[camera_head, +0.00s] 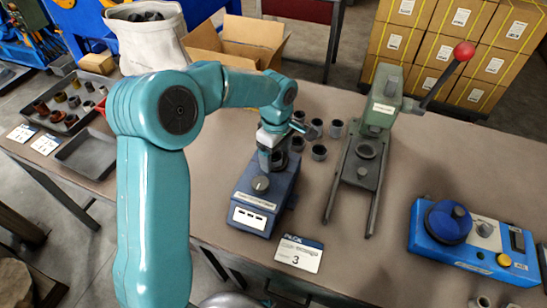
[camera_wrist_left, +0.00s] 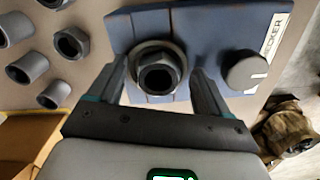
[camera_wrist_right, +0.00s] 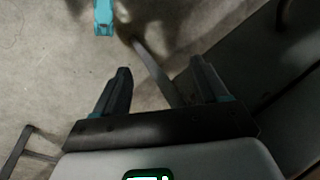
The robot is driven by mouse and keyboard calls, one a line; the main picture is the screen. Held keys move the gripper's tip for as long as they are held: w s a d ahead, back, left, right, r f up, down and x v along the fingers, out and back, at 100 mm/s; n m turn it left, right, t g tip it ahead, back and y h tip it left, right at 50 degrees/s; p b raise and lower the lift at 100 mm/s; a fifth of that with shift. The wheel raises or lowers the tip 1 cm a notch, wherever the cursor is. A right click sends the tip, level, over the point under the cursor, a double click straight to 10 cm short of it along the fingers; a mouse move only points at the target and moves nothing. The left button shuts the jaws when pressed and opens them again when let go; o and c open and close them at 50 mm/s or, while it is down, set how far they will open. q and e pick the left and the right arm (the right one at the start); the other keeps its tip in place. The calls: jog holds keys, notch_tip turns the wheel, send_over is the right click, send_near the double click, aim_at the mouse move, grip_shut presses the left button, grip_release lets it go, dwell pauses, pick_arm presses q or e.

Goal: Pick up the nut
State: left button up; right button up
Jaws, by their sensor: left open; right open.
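A dark hex nut (camera_wrist_left: 158,76) sits on a round metal seat on the blue-grey device (camera_wrist_left: 190,20) in the left wrist view. My left gripper (camera_wrist_left: 158,66) is open, with one finger on each side of the nut. Small gaps show between the fingers and the nut. In the head view, my left gripper (camera_head: 272,140) is over the back end of the blue device (camera_head: 252,215) and partly hides the nut. My right gripper (camera_wrist_right: 160,70) is open and empty over the floor in the right wrist view.
Another hex nut (camera_wrist_left: 71,42) and several grey sleeves stand beside the device. A green lever press (camera_head: 384,105) stands to the right, with a blue box (camera_head: 470,255) further right. An open carton (camera_head: 238,40) and a white bin (camera_head: 150,42) are at the back.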

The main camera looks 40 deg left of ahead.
pick_arm(q)
jog(key=c, duration=1.2)
jog(key=shift+c, duration=0.5)
jog(key=shift+r, duration=0.15)
